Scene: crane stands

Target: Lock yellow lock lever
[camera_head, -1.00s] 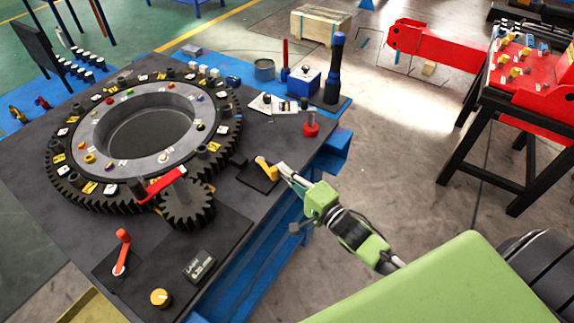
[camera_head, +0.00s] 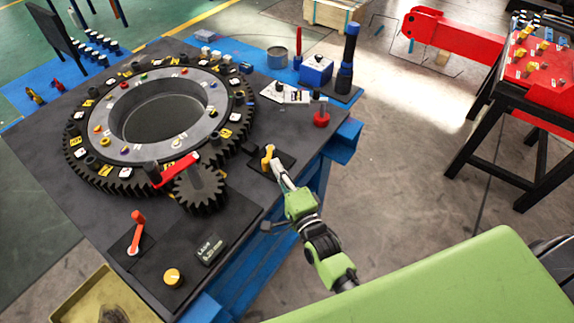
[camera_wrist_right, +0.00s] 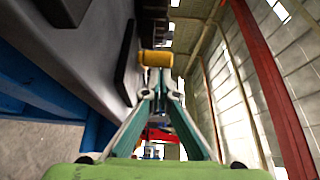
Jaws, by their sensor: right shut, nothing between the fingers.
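The yellow lock lever (camera_head: 268,157) stands on a small dark plate near the right edge of the dark table. Its yellow end also shows in the right wrist view (camera_wrist_right: 156,59), just beyond my fingertips. My right gripper (camera_head: 277,170) is shut and empty, with its tips at the lever. In the right wrist view the fingers (camera_wrist_right: 160,80) meet right below the yellow piece; I cannot tell whether they touch it. My left gripper is not in view.
A large black gear ring (camera_head: 160,110) with a small gear (camera_head: 200,188) fills the table's middle. A red crane stand (camera_head: 535,75) is at the right; the floor between is clear.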

